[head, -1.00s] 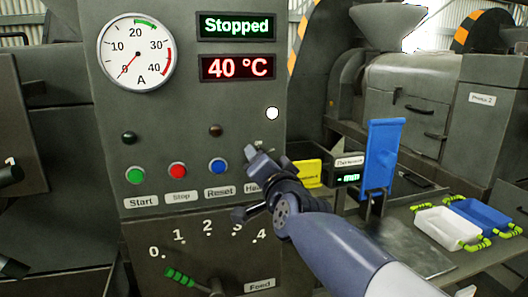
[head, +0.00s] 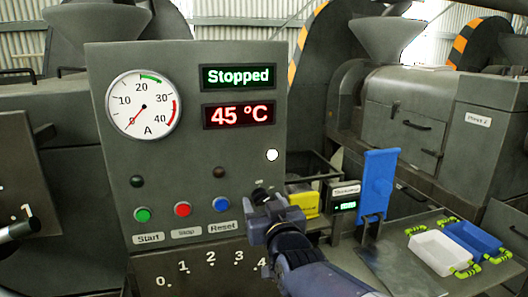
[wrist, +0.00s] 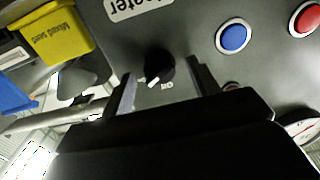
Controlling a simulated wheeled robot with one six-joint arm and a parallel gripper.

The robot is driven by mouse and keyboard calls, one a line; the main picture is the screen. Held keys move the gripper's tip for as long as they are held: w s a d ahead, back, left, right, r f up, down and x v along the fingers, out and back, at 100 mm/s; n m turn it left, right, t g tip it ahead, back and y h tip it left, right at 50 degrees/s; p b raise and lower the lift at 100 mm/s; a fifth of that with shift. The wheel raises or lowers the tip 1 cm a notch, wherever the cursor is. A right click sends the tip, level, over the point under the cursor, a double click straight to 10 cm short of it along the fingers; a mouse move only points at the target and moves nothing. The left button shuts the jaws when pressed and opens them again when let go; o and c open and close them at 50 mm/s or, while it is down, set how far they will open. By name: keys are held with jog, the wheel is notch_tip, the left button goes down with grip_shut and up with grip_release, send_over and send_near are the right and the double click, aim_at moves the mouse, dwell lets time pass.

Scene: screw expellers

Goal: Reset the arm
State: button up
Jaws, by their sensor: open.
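My gripper (head: 262,208) is open in front of the lower right of the grey control panel (head: 240,150). In the wrist view its two fingers (wrist: 163,85) stand apart on either side of a black knob (wrist: 160,66), below a label whose visible letters read "eater", upside down. Whether the fingers touch the knob is unclear. In the head view my gripper hides most of the knob and its label. The display (head: 239,115) reads 45 °C and the one above (head: 238,77) reads Stopped. The ammeter (head: 143,104) needle is near zero.
Green (head: 142,214), red (head: 183,209) and blue (head: 221,204) buttons sit left of my gripper. A yellow box (head: 304,203), a scale (head: 343,199) and a blue upright plate (head: 379,182) stand right of the panel. White (head: 440,250) and blue (head: 472,237) trays lie farther right.

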jog(key=shift+b+v, duration=0.3)
jog(key=shift+v, duration=1.75)
jog(key=shift+f, duration=0.2)
